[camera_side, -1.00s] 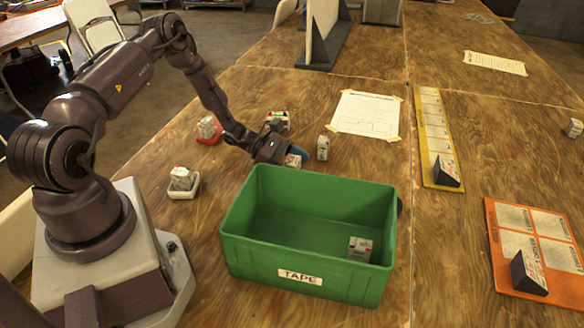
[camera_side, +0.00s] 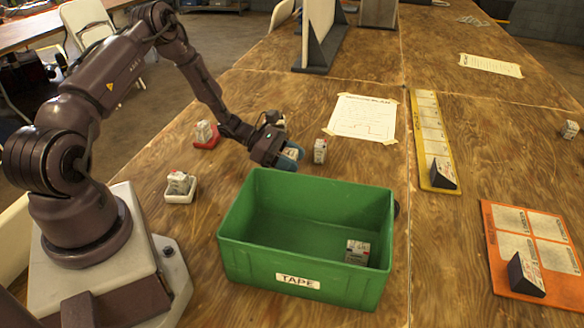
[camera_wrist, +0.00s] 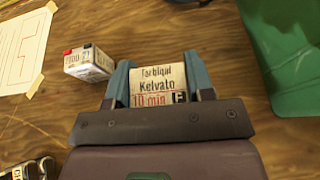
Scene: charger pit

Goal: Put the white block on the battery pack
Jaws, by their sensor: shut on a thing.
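My gripper (camera_side: 289,156) is over the table behind the green bin, its blue fingers shut on a white block. In the wrist view the block (camera_wrist: 158,85) shows between the two fingers (camera_wrist: 160,64), its printed label facing the camera. A small white box with red and black spots on top (camera_side: 320,151) stands upright just right of the gripper, apart from it; it also shows in the wrist view (camera_wrist: 88,63). It looks like a battery pack, but I cannot be sure.
The green bin (camera_side: 305,283) holds one small block (camera_side: 357,252). Blocks sit in a white dish (camera_side: 180,196) and a red dish (camera_side: 205,142). A paper (camera_side: 364,117), a yellow board (camera_side: 428,125) and an orange board (camera_side: 505,235) lie to the right.

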